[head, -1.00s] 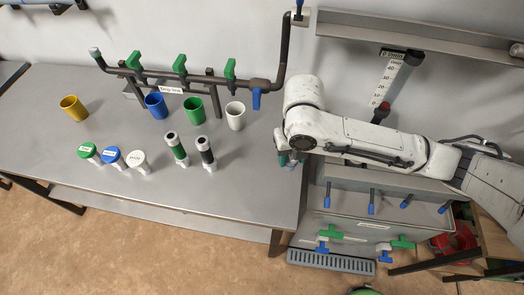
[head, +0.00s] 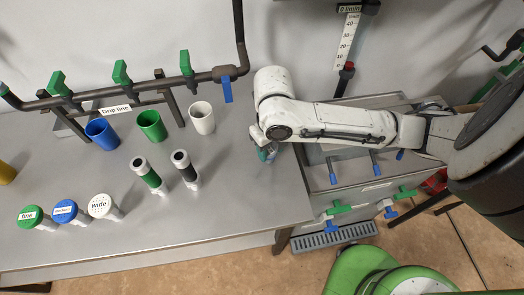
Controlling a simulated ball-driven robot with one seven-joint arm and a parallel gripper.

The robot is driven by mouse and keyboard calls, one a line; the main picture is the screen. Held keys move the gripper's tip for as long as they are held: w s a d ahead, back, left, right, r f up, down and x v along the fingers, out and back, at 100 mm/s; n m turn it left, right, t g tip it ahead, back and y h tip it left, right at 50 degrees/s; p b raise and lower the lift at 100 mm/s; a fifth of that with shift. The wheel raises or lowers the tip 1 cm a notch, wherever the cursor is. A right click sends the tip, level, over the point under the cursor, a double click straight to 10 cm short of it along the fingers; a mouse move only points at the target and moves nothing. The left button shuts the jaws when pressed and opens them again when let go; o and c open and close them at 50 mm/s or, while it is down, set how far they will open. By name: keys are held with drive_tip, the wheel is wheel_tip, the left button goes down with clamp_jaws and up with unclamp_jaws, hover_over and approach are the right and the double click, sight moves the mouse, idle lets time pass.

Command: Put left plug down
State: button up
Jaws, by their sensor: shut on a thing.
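My gripper (head: 266,152) points down at the right end of the grey bench (head: 235,190), below the arm's white wrist. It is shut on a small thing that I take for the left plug. The wrist and fingers hide most of it, and only a little blue-green shows there. I cannot tell whether it touches the bench top.
The drip line pipe (head: 110,93) with green valves and a blue valve (head: 227,88) runs behind blue (head: 102,134), green (head: 151,126) and white (head: 202,118) cups. A grey trough (head: 345,175) lies right.

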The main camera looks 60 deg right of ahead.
sight(271, 150)
drive_tip(key=shift+f, duration=0.15)
drive_tip(key=shift+f, duration=0.15)
drive_tip(key=o, duration=1.2)
drive_tip(key=shift+c, duration=0.2)
wheel_tip(271, 150, up, 12)
drive_tip(key=p, duration=0.1)
drive_tip(key=shift+r, duration=0.2)
